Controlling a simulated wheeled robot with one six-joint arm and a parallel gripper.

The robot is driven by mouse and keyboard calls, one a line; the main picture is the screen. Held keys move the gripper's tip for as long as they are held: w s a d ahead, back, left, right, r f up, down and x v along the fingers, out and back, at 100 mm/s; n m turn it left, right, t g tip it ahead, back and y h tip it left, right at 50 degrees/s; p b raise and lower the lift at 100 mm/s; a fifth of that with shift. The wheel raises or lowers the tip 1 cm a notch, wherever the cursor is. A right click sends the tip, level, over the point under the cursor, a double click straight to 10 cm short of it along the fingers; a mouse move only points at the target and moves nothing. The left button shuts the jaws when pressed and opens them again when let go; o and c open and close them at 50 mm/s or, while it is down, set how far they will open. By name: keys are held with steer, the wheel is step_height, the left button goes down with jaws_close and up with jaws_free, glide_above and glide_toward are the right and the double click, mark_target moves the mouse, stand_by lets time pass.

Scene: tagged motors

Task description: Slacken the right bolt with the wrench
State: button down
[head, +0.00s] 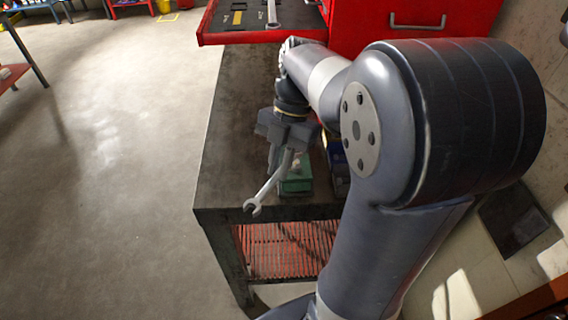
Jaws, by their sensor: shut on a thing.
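My gripper (281,152) is shut on the grey wrench (268,190), over the near end of the workbench. The wrench slants down and to the left, its open-ended jaw lowest, in front of the bench's near left corner. A small green object (298,176), partly hidden behind the wrench and gripper, sits on the bench; I cannot tell whether it is a motor. A dark blue object (337,160) beside it is mostly covered by my arm. No bolt can be made out in this view.
The dark workbench (228,130) has a bare strip along its left side and a red slatted shelf (275,252) below. A red tool cabinet (395,28) with an open drawer (245,38) stands at the back. Open floor (110,180) lies to the left.

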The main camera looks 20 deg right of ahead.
steer(key=shift+w+d+m+t+h+p, duration=0.1)
steer(key=shift+w+d+m+t+h, duration=0.5)
steer(key=shift+w+m+t, duration=2.1)
steer(key=shift+w+d+m+g+h+p, duration=0.2)
steer(key=shift+w+d+m, duration=0.8)
steer(key=shift+m, duration=3.95)
steer(key=shift+w+d+m+t+h, duration=0.5)
steer(key=shift+w+m+t, duration=1.1)
steer(key=shift+m, duration=2.25)
steer(key=shift+w+f+g, duration=0.2)
steer(key=shift+w+g, duration=0.25)
steer(key=shift+g, duration=0.05)
steer(key=shift+f+b, duration=0.85)
steer(key=shift+f, duration=0.15)
steer(key=shift+f+b, duration=0.55)
steer(key=shift+a, duration=0.1)
